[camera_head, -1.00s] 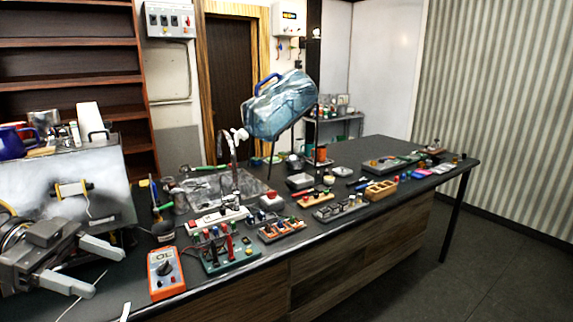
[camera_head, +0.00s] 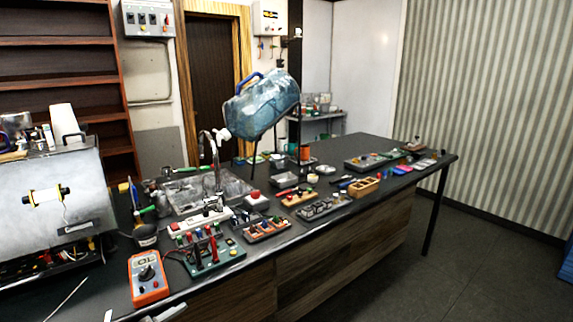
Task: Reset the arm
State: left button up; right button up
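Only a small grey piece (camera_head: 165,314) shows at the bottom edge, just below the orange multimeter (camera_head: 149,277). It looks like a fingertip of my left gripper, but I cannot be sure. The rest of the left arm is out of the picture, so whether that gripper is open or shut is hidden. No held object shows. My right arm and gripper are not in view. The grey metal brewer casing (camera_head: 85,180) stands at the left of the dark workbench (camera_head: 345,150), with a yellow spool (camera_head: 46,195) against its face.
A tap (camera_head: 215,160) rises by the sink. A circuit board (camera_head: 214,255), a wooden block (camera_head: 364,187) and small part trays crowd the front edge. The floor (camera_head: 480,260) at right is clear.

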pick_arm(q)
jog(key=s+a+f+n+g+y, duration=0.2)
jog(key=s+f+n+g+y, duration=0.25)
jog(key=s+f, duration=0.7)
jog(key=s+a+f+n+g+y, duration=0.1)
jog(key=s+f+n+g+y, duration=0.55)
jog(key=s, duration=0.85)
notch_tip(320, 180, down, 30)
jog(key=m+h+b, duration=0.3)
jog(key=b, duration=0.1)
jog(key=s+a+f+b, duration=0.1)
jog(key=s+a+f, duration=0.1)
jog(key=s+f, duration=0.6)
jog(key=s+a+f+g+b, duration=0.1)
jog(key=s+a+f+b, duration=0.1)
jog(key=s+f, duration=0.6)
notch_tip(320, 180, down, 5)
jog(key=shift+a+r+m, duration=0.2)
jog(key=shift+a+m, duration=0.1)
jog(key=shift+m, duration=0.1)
